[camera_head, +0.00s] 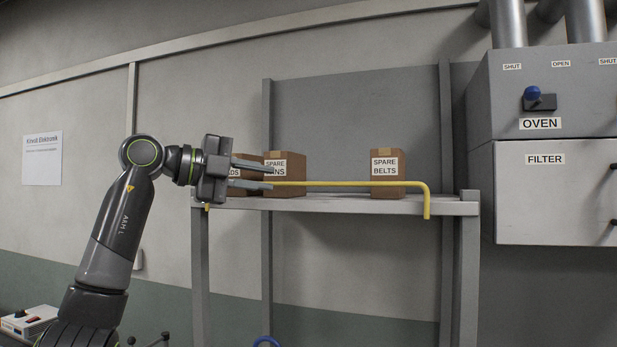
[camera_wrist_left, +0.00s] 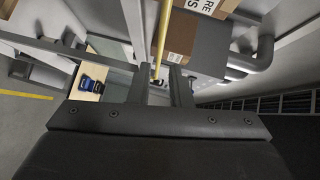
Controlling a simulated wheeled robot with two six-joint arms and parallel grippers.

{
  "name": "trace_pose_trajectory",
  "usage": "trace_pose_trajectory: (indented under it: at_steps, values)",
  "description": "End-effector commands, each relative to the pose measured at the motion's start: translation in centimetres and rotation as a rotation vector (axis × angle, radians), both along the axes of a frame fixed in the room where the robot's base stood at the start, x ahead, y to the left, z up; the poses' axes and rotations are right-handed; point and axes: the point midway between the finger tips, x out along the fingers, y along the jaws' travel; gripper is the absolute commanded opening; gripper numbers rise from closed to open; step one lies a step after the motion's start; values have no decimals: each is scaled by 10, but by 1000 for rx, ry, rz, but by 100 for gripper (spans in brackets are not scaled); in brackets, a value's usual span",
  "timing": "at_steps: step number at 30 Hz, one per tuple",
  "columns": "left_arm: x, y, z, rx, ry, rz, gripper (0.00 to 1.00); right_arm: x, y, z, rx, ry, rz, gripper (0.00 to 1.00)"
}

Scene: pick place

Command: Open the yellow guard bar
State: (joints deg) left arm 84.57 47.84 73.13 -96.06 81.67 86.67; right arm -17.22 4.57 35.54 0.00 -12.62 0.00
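The yellow guard bar (camera_head: 350,183) runs level across the front of the grey shelf, with its right end bent down. My left gripper (camera_head: 271,177) is at the left part of the bar, its two fingers spread apart and nothing clamped between them. The bar's left stretch is partly hidden behind the gripper. In the left wrist view the bar (camera_wrist_left: 162,38) runs down the picture towards the gap between the open fingers (camera_wrist_left: 160,78). I cannot tell whether a finger touches it. My right gripper is not in view.
A SPARE BELTS box (camera_head: 388,174) and other brown boxes (camera_head: 295,175) stand on the shelf (camera_head: 370,206) behind the bar. The grey oven and filter cabinet (camera_head: 560,190) is on the right. The wall left of the shelf carries a paper sign (camera_head: 42,158).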

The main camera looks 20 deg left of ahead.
Motion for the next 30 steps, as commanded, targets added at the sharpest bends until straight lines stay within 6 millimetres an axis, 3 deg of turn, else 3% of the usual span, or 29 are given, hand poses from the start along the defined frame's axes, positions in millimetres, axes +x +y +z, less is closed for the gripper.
trace_pose_trajectory:
  at_steps: [6,13,27,30]
  values:
    - [32,-37,-3,-2,2,-5,18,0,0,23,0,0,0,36]
    - [58,-64,-9,-2,1,-4,18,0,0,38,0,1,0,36]
    - [68,-74,-14,-1,-1,-1,18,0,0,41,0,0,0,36]
    - [68,-74,-14,-1,-1,-1,6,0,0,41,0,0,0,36]
